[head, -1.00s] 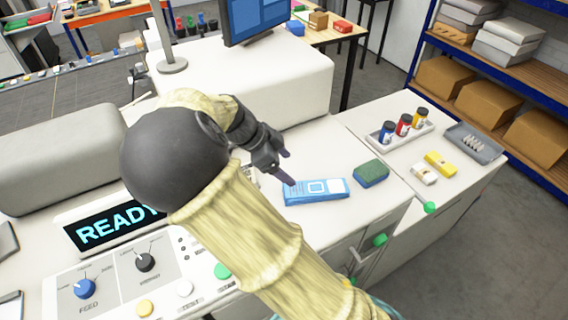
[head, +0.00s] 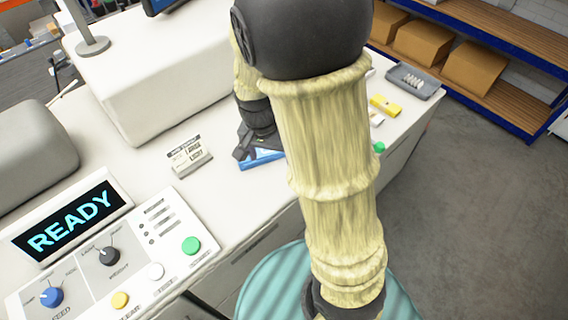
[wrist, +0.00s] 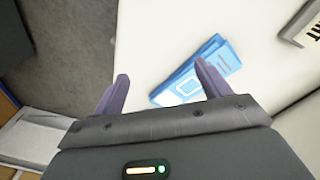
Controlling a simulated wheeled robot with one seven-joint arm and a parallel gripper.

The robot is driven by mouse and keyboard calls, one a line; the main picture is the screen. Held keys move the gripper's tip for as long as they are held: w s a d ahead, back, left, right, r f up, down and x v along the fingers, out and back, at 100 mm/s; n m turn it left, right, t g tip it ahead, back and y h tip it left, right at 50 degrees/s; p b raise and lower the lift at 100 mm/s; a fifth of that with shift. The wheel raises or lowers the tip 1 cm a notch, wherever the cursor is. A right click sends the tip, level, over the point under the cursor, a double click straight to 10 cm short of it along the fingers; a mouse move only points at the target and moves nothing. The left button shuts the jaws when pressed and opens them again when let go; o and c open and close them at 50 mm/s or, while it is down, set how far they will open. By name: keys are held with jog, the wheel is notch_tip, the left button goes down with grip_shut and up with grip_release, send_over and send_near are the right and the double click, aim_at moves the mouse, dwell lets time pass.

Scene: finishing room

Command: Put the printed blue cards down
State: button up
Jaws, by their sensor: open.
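The printed blue cards (head: 262,161) lie as a flat stack on the white worktop near its front edge, partly hidden behind my arm in the head view. In the wrist view the blue cards (wrist: 181,90) show a white square print and lie askew beyond my fingertips. My gripper (wrist: 163,77) is open, with nothing between its fingers. Its right finger overlaps the cards in the picture; I cannot tell whether it touches them. In the head view my gripper (head: 245,152) is right at the left end of the cards.
A small label stand (head: 189,156) stands left of the cards. The READY screen (head: 69,222) and a panel with knobs and buttons (head: 125,256) are at the left front. A grey tray (head: 414,83) and a yellow block (head: 385,105) are at the far right. Shelves with boxes stand behind.

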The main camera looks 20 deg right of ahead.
jog(key=s+d+r+n+t+y, duration=0.1)
jog(key=s+r+n+t, duration=0.1)
jog(key=s+n, duration=0.3)
jog(key=shift+s+d+n+t, duration=0.25)
jog(key=shift+s+n+t, duration=0.1)
jog(key=shift+n, duration=0.75)
